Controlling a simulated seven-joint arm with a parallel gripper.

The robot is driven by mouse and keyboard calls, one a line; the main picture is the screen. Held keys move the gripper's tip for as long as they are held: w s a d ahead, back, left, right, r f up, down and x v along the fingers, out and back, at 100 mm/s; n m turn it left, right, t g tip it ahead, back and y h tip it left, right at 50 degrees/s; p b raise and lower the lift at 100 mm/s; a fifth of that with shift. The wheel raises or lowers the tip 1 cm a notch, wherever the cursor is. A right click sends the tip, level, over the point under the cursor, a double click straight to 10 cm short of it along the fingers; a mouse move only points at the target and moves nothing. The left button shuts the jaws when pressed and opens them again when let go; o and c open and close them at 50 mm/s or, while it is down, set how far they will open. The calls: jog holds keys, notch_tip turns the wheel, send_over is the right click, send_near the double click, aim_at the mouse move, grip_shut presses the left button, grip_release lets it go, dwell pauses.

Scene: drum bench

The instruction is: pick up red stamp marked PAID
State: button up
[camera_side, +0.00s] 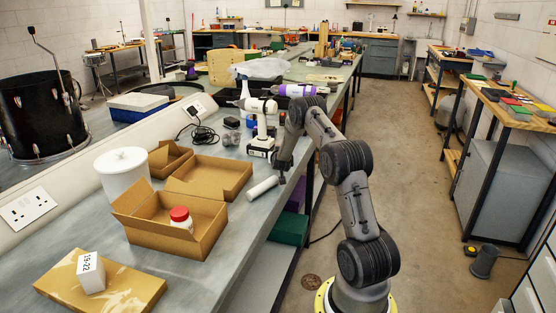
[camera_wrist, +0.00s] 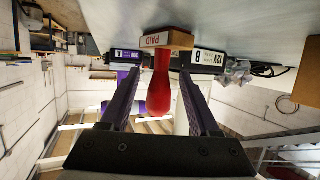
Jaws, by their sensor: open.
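The red stamp (camera_wrist: 162,85) shows upside down in the wrist view. Its wooden base (camera_wrist: 178,39) carries a white label reading PAID, and its rounded red handle points towards my gripper. My gripper (camera_wrist: 160,74) is open, with one finger on each side of the handle and visible space between them in the picture. I cannot tell whether either finger touches it. In the side view my gripper (camera_side: 281,173) is low over the bench's right edge, and I cannot make out the stamp there.
A white cylinder (camera_side: 262,187) lies beside my gripper. A white drill (camera_side: 260,128) and a purple-and-white tool (camera_side: 292,90) stand behind. An open cardboard box (camera_side: 155,238) holds a red-lidded jar (camera_side: 181,217). A white tub (camera_side: 124,175) stands further left.

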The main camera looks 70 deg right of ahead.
grip_shut()
dwell(0.5)
